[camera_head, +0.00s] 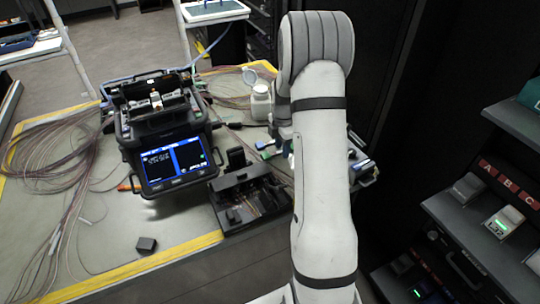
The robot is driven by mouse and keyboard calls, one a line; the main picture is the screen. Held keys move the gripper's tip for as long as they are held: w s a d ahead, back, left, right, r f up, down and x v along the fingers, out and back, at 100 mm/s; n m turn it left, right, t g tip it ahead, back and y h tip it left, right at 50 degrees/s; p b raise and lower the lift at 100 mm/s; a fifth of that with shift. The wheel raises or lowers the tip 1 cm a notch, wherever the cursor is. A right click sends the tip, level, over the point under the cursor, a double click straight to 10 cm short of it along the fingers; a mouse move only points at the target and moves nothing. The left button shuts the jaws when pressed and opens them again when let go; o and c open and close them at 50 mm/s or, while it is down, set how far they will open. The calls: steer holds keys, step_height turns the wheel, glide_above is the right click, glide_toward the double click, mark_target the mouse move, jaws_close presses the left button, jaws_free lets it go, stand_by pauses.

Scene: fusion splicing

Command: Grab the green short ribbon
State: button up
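I cannot make out a green short ribbon for certain. Small green and blue-white parts (268,148) show just left of my arm, too small to tell what they belong to. My arm (322,170) rises through the right middle of the view and bends over at the top. Its wrist comes down behind the forearm, over the right part of the table. My gripper's fingers are hidden or too unclear there, so their opening does not show.
A fusion splicer (168,140) with a lit screen stands on the table (185,228). Right of it are an open black tool box (240,212) and a white bottle (261,103). Loose fibres (45,165) spread at left. A small black block (146,244) lies in front. A rack (480,215) labelled A, B, C stands at right.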

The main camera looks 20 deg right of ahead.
steer(key=shift+c, duration=0.5)
jaws_close()
steer(key=shift+r, duration=0.1)
